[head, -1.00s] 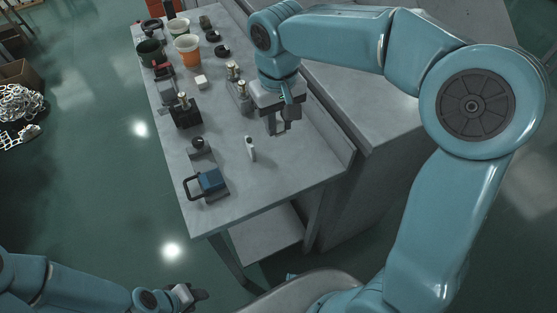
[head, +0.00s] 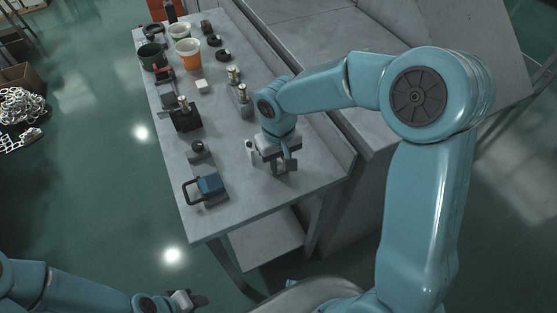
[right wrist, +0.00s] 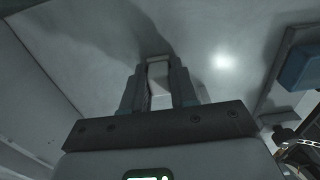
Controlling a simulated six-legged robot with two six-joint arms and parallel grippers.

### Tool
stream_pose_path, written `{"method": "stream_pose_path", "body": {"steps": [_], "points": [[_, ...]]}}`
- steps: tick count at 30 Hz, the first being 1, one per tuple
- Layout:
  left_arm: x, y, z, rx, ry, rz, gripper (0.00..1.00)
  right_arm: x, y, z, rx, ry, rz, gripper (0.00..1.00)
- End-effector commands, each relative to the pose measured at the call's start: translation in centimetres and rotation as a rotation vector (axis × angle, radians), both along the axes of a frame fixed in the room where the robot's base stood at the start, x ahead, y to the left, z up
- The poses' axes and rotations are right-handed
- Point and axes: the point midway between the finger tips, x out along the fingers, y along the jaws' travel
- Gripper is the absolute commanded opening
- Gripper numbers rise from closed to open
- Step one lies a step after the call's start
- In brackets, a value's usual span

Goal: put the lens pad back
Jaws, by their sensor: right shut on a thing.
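My right gripper (head: 281,169) is low over the near right part of the grey table. In the right wrist view its fingers (right wrist: 159,88) are shut on a small pale block (right wrist: 159,70), which I take to be the lens pad. In the head view the gripper hides the block. I cannot tell whether the block touches the table. A slim white upright piece (head: 250,148) stands just left of the gripper. My left gripper (head: 192,300) hangs off the table at the bottom left; its finger opening is unclear.
A blue block with a black handle (head: 209,185) lies at the table's near left. A black block with a brass post (head: 185,117), a small white block (head: 201,86), an orange cup (head: 188,55) and a dark green pot (head: 151,57) stand farther back. The near right tabletop is mostly clear.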

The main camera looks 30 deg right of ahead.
Motion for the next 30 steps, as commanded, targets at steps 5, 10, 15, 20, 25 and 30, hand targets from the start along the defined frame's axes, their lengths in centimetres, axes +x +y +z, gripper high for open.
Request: {"method": "stream_pose_path", "body": {"steps": [5, 10, 15, 20, 25, 30], "points": [[0.0, 0.0, -0.4, 0.0, 0.0, 0.0, 0.43, 0.0, 0.0, -0.4, 0.0, 0.0, 0.0, 0.34], [0.0, 0.0, -0.3, 0.0, 0.0, 0.0, 0.43, 0.0, 0.0, -0.3, 0.0, 0.0, 0.0, 0.53], [0.0, 0.0, -0.2, 0.0, 0.0, 0.0, 0.43, 0.0, 0.0, -0.2, 0.0, 0.0, 0.0, 0.53], [0.0, 0.0, 0.1, 0.0, 0.0, 0.0, 0.43, 0.1, 0.0, 1.2, 0.001, -0.005, 0.0, 0.53], [0.0, 0.0, 0.3, 0.0, 0.0, 0.0, 0.43, 0.2, 0.0, 5.1, 0.001, -0.007, -0.001, 0.53], [0.0, 0.0, 0.6, 0.0, 0.0, 0.0, 0.43, 0.1, 0.0, 9.0, 0.002, -0.006, -0.001, 0.53]]}}
